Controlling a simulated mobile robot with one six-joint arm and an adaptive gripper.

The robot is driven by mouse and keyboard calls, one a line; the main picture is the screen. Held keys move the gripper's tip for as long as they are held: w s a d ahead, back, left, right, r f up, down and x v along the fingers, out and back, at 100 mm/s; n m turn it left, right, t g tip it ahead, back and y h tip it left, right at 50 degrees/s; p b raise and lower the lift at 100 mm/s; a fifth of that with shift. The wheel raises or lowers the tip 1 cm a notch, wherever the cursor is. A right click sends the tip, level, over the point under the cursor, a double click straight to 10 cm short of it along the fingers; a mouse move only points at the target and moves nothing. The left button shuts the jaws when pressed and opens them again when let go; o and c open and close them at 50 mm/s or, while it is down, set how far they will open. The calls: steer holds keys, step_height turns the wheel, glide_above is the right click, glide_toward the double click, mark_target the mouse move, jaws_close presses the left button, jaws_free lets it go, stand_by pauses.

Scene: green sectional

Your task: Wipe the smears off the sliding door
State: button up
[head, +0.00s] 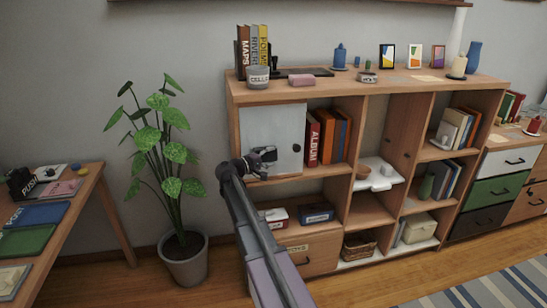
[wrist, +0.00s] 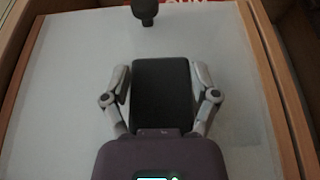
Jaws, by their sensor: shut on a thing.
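The pale grey sliding door (head: 268,128) covers the upper left compartment of the wooden shelf unit. Its round dark knob (head: 297,148) is near the right edge, and the knob also shows at the top of the wrist view (wrist: 146,12). My gripper (head: 262,158) is at the lower part of the door. In the wrist view my gripper (wrist: 164,84) is shut on a dark block (wrist: 163,88), which lies over the door panel (wrist: 70,75). I cannot tell whether the block touches the panel. No clear smears stand out; the gripper hides part of the door.
The shelf unit (head: 330,97) carries books (head: 252,48), a cup (head: 258,78), a pink block (head: 302,80) and picture frames on top. Books (head: 325,138) stand right of the door. A potted plant (head: 163,145) and a table (head: 92,186) are at left.

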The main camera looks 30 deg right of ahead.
mark_target(263, 157)
steer(key=shift+a, duration=0.15)
steer(key=a, duration=0.1)
steer(key=w+a, duration=0.1)
steer(key=a, duration=0.1)
steer(key=shift+a, duration=0.25)
stand_by(0.5)
steer(key=s+a, duration=0.1)
steer(key=s, duration=0.4)
steer(key=shift+s+a, duration=0.35)
steer(key=shift+s, duration=0.05)
stand_by(0.4)
stand_by(0.3)
steer(key=shift+s+a, duration=0.2)
steer(key=shift+s, duration=0.5)
steer(key=shift+s+a, duration=0.2)
steer(key=shift+s, duration=0.5)
steer(key=shift+w, duration=0.1)
steer(key=shift+w+d, duration=0.3)
steer(key=shift+w, duration=0.8)
steer(key=shift+w+d, duration=0.35)
steer(key=shift+w, duration=0.75)
steer(key=shift+w+d, duration=0.3)
steer(key=shift+w, duration=0.8)
